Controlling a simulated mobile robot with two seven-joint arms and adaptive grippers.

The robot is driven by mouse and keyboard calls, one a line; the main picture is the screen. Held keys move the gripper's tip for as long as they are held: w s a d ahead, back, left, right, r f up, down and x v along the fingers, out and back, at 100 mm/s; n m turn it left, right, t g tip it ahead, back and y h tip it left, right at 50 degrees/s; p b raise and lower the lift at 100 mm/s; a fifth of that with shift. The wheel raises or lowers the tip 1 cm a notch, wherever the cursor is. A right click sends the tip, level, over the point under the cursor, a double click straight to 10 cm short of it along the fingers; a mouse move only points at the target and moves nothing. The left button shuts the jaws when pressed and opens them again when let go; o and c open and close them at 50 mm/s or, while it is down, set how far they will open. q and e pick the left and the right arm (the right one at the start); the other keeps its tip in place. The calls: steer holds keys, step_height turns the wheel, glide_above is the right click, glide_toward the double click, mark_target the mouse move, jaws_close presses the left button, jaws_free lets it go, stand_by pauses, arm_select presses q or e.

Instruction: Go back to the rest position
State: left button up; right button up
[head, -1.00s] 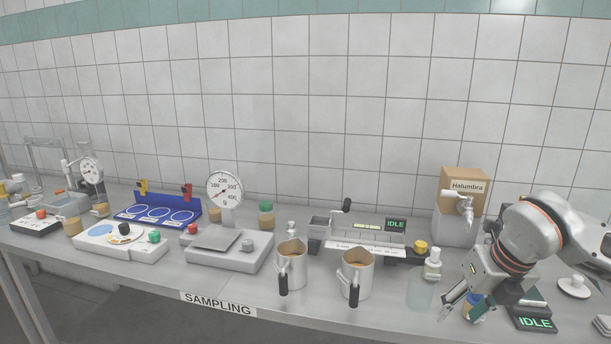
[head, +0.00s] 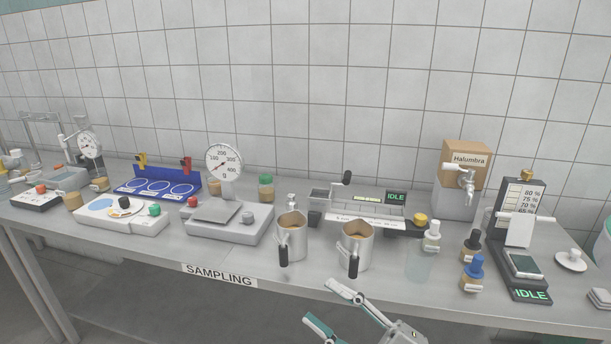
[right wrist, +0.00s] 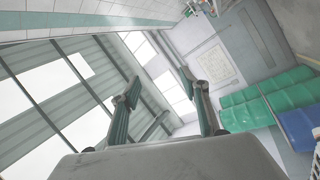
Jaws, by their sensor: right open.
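My right gripper (head: 334,308) is at the bottom of the head view, in front of the table's front edge. Its two fingers are spread apart with nothing between them. In the right wrist view the same open fingers (right wrist: 164,95) point away from the table toward the room, with only ceiling, wall and green and blue shapes behind them. My left gripper is in neither view.
The table (head: 130,258) carries two metal jugs (head: 291,240), a dial scale (head: 222,213), a blue-capped bottle (head: 473,276), a dark-capped bottle (head: 470,247), a stand reading IDLE (head: 522,250) and a Halumbra box (head: 465,155). Space in front of the table is free.

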steer(key=s+d+f+m+t+h, duration=0.1)
steer(key=d+f+m+h, duration=0.35)
steer(key=f, duration=0.35)
steer(key=s+d+f+m+t+h, duration=0.1)
steer(key=d+f+m+h, duration=0.4)
steer(key=f, duration=0.3)
steer(key=s+d+f+m+t+h, duration=0.1)
steer(key=d+f+m+h, duration=0.25)
steer(key=f+m, duration=0.4)
steer(key=s+d+f+m+g+h, duration=0.1)
steer(key=s+d+f+g+h, duration=0.1)
steer(key=s+f, duration=0.7)
steer(key=shift+s+d+f+m+g+h, duration=0.3)
steer(key=shift+d+f+m+g, duration=0.15)
steer(key=shift+f+g, duration=0.45)
